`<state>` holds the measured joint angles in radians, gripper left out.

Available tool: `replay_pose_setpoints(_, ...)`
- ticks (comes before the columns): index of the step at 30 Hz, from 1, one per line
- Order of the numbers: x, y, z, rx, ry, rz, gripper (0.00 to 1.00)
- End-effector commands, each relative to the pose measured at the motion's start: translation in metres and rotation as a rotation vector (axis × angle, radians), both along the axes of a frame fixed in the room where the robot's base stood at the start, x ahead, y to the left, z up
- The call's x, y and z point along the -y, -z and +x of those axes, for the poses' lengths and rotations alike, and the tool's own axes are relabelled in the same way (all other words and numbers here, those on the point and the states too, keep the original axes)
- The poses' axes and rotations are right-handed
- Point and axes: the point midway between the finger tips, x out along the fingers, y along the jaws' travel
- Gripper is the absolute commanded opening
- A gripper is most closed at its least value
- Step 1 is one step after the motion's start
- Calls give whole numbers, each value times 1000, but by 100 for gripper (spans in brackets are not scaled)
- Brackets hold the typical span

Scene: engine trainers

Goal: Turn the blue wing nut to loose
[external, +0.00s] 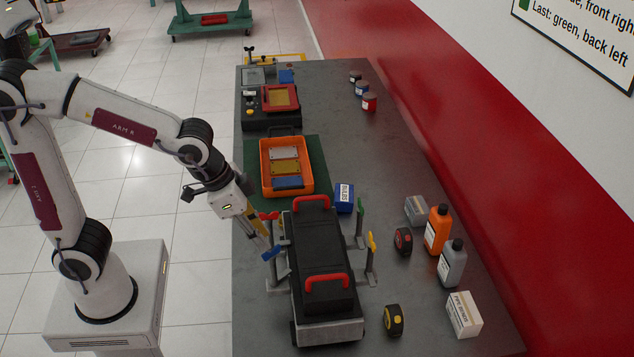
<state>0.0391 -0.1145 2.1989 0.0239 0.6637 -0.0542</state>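The blue wing nut (271,254) sits on a post at the left side of the black engine trainer (318,238), which has two red handles. My gripper (266,246) reaches down from the left, with its fingertips at or very close to the blue wing nut. The fingers are small and overlap the nut, so I cannot tell whether they touch or grip it. A red wing nut (268,216) is just behind, near the gripper. A green wing nut (361,208) and a yellow wing nut (371,242) stand on the trainer's right side.
An orange tray (264,184) with coloured plates lies behind the trainer on the grey bench (400,185). A blue box (344,198), bottles, tape measures and a white box (464,314) stand to the right. A partly cropped sign (580,35) hangs on the wall.

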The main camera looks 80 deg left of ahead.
Motion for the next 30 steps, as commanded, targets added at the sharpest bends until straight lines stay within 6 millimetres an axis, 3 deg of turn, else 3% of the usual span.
replay_pose_setpoints(8,0,-33,-14,2,0,0,21)
replay_pose_setpoints(16,-1,-17,-43,-65,15,5,21)
replay_pose_setpoints(30,-4,-17,-90,-74,21,5,21)
